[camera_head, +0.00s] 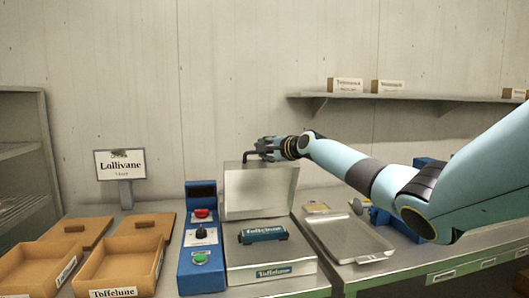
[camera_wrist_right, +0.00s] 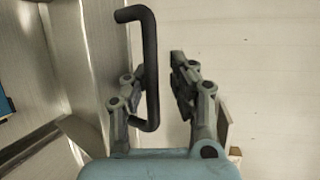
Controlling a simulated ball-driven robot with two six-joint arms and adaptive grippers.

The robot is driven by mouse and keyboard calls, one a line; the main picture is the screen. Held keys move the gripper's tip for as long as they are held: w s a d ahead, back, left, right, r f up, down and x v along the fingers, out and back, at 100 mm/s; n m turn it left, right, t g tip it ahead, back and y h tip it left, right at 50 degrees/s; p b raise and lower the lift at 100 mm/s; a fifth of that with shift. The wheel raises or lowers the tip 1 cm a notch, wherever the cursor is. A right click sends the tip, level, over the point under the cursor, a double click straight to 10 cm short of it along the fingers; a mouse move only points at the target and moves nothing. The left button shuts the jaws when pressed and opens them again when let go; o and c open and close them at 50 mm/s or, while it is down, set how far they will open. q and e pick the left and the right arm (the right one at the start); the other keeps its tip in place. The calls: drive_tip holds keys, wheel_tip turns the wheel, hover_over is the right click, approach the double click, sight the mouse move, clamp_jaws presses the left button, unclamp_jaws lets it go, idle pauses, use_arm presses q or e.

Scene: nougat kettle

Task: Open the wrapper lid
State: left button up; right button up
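The wrapper is a metal box (camera_head: 270,262) with a "Toffelune" label, and its lid (camera_head: 261,195) stands raised, roughly upright, at the back. A dark bar with blue "Toffelune" lettering (camera_head: 263,234) lies on the box's top. My right gripper (camera_head: 262,149) is at the lid's top edge, by the black handle (camera_head: 249,156). In the right wrist view the handle (camera_wrist_right: 151,70) sits close to the left finger, and a gap separates it from the right finger. The right gripper (camera_wrist_right: 157,90) is open there. My left gripper is not in view.
A blue control box (camera_head: 202,272) with red and green buttons stands left of the wrapper. Orange trays (camera_head: 120,265) and a "Lollivane" sign (camera_head: 120,164) are further left. A shallow metal tray (camera_head: 348,240) lies to the right. A wall shelf (camera_head: 420,97) is above.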

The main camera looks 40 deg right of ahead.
drive_tip(key=shift+f, duration=0.15)
drive_tip(key=v, duration=1.2)
idle(0.3)
